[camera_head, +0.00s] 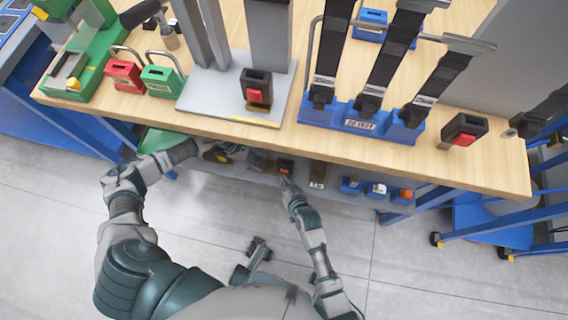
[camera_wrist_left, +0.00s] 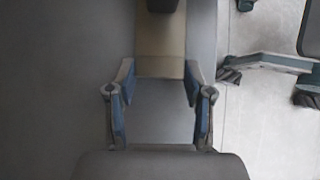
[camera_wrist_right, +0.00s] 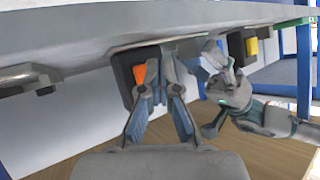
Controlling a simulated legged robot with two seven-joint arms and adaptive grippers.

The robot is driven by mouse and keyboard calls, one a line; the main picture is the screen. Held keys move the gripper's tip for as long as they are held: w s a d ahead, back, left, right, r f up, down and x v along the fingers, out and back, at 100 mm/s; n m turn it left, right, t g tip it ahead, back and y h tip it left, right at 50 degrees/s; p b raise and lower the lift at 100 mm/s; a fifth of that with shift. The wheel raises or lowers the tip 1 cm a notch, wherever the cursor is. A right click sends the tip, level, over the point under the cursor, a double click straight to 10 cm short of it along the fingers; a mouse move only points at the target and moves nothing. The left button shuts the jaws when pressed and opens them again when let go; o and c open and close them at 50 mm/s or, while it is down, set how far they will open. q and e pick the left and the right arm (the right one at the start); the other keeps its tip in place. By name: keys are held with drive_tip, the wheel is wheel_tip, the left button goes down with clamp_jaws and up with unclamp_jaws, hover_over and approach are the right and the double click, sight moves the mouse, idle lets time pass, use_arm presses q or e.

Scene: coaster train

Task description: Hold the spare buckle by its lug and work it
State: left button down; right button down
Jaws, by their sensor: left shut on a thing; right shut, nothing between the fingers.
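The spare buckle (camera_head: 286,165) is a dark block with an orange button, just below the table's front edge. In the right wrist view the buckle (camera_wrist_right: 124,78) shows its orange button (camera_wrist_right: 139,74) beside my fingertips. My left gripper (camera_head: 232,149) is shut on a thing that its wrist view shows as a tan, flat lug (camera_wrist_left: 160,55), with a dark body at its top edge. My right gripper (camera_head: 286,182) is shut and empty, its fingertips (camera_wrist_right: 166,62) close to the button. I cannot tell whether they touch it.
The wooden tabletop (camera_head: 180,113) overhangs a lower shelf with several small blue-based parts (camera_head: 378,188). Above are a red padlock (camera_head: 123,75), a green padlock (camera_head: 160,80), a grey plate (camera_head: 215,106), a blue rack (camera_head: 340,119) with black straps and another red-button buckle (camera_head: 463,131).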

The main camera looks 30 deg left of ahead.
drive_tip(key=shift+w+a, duration=0.15)
drive_tip(key=shift+w, duration=0.4)
idle(0.6)
drive_tip(key=shift+s, duration=0.1)
drive_tip(key=shift+s+d, duration=0.25)
drive_tip(key=shift+s, duration=0.6)
drive_tip(key=s, duration=0.2)
drive_tip(key=s+d, duration=0.1)
drive_tip(key=s, duration=0.2)
drive_tip(key=shift+d, duration=0.1)
drive_tip(key=shift+w, duration=0.1)
use_arm(q)
drive_tip(key=shift+c, duration=1.8)
unclamp_jaws()
